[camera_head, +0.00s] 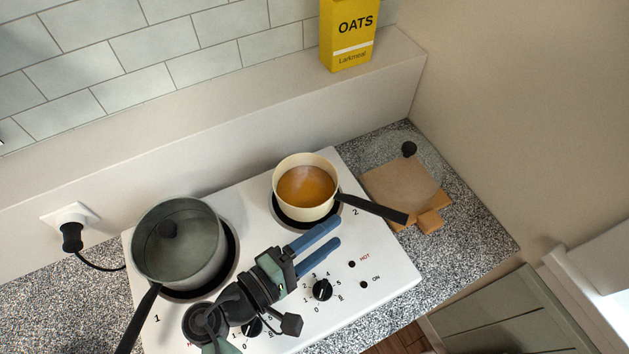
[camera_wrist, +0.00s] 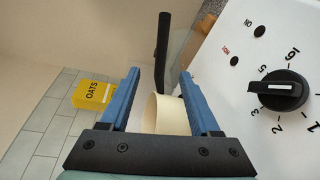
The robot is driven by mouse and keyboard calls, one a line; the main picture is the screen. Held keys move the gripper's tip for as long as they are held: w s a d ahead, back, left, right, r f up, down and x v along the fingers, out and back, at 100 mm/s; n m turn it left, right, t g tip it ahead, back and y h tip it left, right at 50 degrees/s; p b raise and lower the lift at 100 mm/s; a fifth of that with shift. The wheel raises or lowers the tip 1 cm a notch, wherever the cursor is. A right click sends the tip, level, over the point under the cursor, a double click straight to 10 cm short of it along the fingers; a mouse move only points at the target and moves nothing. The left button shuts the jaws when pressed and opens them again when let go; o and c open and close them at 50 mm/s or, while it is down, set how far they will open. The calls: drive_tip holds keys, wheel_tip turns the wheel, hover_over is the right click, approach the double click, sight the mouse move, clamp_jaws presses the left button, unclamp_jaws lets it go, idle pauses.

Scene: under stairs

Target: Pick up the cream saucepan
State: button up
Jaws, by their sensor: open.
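The cream saucepan (camera_head: 305,187) stands upright on the back right burner of the white hob, with orange-brown contents inside. Its dark handle (camera_head: 374,208) points right and slightly toward the front. My gripper (camera_head: 334,231) is open and empty, with blue fingers just in front of the pan and below its handle in the head view. In the wrist view, the cream pan wall (camera_wrist: 166,114) shows between the open fingers (camera_wrist: 160,75), and the dark handle (camera_wrist: 162,50) rises beyond the fingertips. Part of the pan is hidden by the gripper there.
A larger grey-green pot (camera_head: 182,243) with a lid stands on the left burner. Control knobs (camera_head: 322,290) lie below my gripper. A wooden board (camera_head: 402,191) and a clear lid with a black knob (camera_head: 409,149) are at right. A yellow oats box (camera_head: 348,34) stands on the ledge.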

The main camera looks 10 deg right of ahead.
sight(364, 209)
drive_tip(key=p+x, duration=0.3)
drive_tip(key=x, duration=0.8)
drive_tip(key=shift+a+f, duration=0.1)
drive_tip(key=shift+f, duration=0.05)
clamp_jaws()
idle(1.0)
